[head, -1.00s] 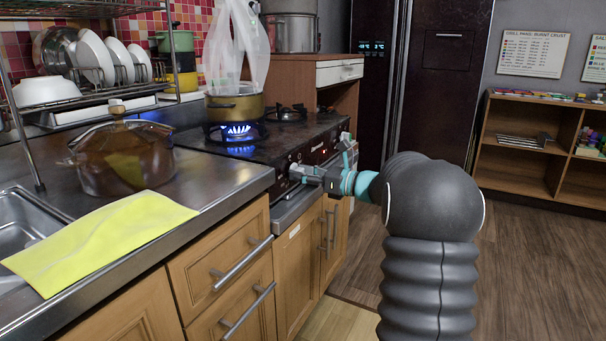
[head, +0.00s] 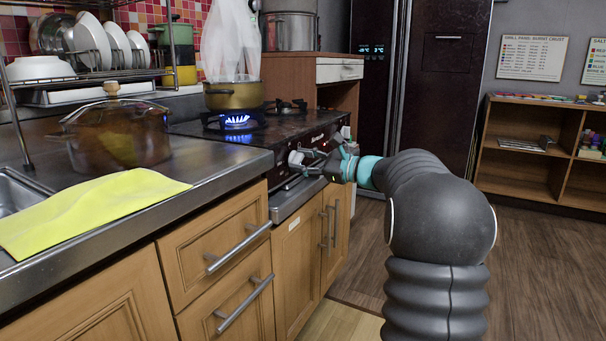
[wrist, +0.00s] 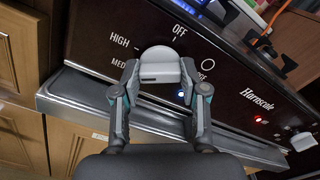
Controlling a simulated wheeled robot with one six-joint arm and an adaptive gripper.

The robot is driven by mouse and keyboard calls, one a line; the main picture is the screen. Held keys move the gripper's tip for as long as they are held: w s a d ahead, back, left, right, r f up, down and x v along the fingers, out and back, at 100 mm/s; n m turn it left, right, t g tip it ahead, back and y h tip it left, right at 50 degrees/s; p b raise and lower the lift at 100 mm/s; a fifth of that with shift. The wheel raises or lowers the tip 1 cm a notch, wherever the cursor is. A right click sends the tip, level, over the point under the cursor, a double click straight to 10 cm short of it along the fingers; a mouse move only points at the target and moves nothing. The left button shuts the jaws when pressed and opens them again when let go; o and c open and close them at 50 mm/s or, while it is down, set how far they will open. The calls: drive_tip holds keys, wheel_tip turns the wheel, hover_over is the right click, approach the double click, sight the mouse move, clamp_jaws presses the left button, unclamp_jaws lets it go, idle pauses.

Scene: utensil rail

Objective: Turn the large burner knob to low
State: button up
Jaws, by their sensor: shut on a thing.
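The large burner knob (wrist: 158,66) is pale and sits on the dark stove front panel. In the wrist view my gripper (wrist: 158,78) is shut on it, with one finger on each side. OFF shows above the knob, HIGH and MED to its left; a LOW label is not visible. In the head view my gripper (head: 310,166) reaches the stove front from the right, and the knob (head: 294,157) shows partly beside it. A blue flame (head: 237,121) burns under the brass pot (head: 235,96).
A white plastic bag (head: 230,40) hangs over the pot. A second pale knob (wrist: 303,141) is at the right of the panel. A lidded glass pot (head: 118,140) and a yellow cloth (head: 90,210) are on the counter (head: 215,165). The floor right of the cabinets is clear.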

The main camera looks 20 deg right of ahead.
drive_tip(key=shift+n+b, duration=2.05)
drive_tip(key=shift+n, duration=1.65)
drive_tip(key=o, duration=1.2)
drive_tip(key=shift+c, duration=0.2)
drive_tip(key=v, duration=1.2)
